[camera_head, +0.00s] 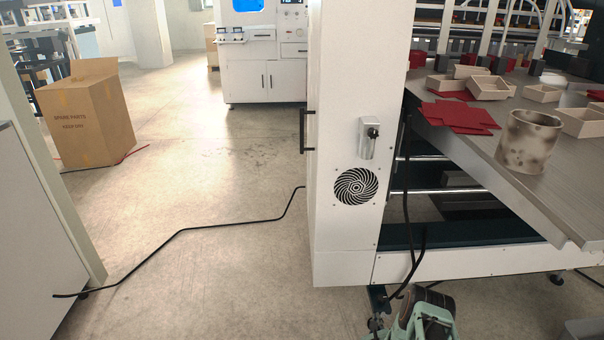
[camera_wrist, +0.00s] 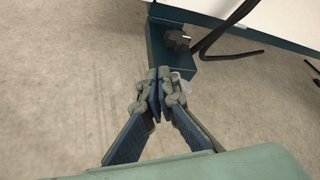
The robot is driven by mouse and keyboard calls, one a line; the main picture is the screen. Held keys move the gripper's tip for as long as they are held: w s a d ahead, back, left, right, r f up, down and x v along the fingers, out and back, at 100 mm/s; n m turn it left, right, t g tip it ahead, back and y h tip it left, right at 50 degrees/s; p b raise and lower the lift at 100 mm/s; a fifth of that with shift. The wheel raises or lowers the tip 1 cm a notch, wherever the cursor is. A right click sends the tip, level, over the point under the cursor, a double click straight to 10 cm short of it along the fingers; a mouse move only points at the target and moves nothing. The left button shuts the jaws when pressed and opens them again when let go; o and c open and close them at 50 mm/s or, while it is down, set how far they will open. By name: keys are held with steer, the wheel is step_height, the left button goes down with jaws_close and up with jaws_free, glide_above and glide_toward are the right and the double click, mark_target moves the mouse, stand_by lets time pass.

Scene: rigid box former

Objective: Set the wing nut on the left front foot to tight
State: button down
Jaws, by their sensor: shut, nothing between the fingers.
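The left front foot is a dark teal bracket (camera_wrist: 157,42) under the machine's white lower edge, near the top of the wrist view. A dark lobed knob (camera_wrist: 177,40), which looks like the wing nut, sits on it; its exact setting cannot be read. In the head view the foot (camera_head: 378,298) shows at the bottom, and the nut cannot be made out clearly. My gripper (camera_wrist: 161,76) is shut and empty, its fingertips at the near end of the bracket, below the knob in the picture. Whether they touch the bracket is unclear. My gripper (camera_head: 377,326) also shows at the head view's bottom edge.
A black cable (camera_wrist: 222,32) hangs just right of the knob. The white machine body (camera_head: 345,230) stands above the foot. A metal table (camera_head: 470,165) with boxes and a stained cup (camera_head: 528,145) juts out at right. Another black cable (camera_head: 180,232) crosses the open floor at left.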

mark_target(385, 318)
steer(key=shift+d+f, duration=0.35)
steer(key=shift+d, duration=0.15)
stand_by(0.9)
steer(key=shift+d+r, duration=0.15)
stand_by(0.4)
steer(key=shift+d+r, duration=0.15)
steer(key=shift+d, duration=0.05)
steer(key=shift+d+r, duration=0.2)
steer(key=shift+d, duration=0.1)
steer(key=shift+d, duration=0.35)
steer(key=shift+r, duration=0.15)
stand_by(0.3)
steer(key=shift+a+r, duration=0.1)
steer(key=shift+r, duration=0.2)
steer(key=shift+s+p, duration=0.85)
steer(key=shift+s, duration=2.1)
